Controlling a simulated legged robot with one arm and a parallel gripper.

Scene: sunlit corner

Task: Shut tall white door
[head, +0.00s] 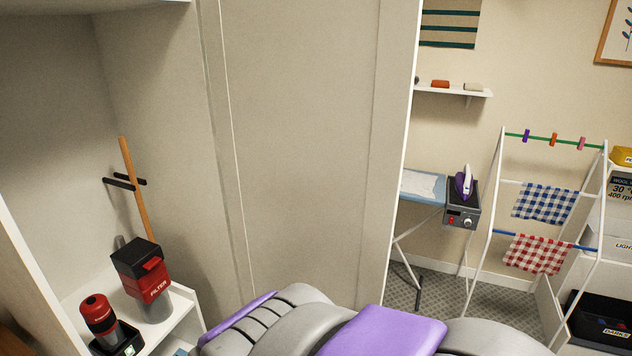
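The tall white door (305,130) fills the middle of the head view and stands open. Its left side meets the tall cabinet (150,60), and its bright free edge runs down on the right. The door's top runs out of the frame, and my own grey and purple parts hide its foot. The cabinet's inside is exposed on the left. My gripper's fingers are not in view, so I cannot tell whether it touches the door.
Inside the cabinet are a wooden-handled tool (133,190), a red and black vacuum (146,275) and a red bottle-like device (99,318) on a shelf. Right of the door are an ironing board (421,186), a drying rack (497,180) and storage bins (602,320).

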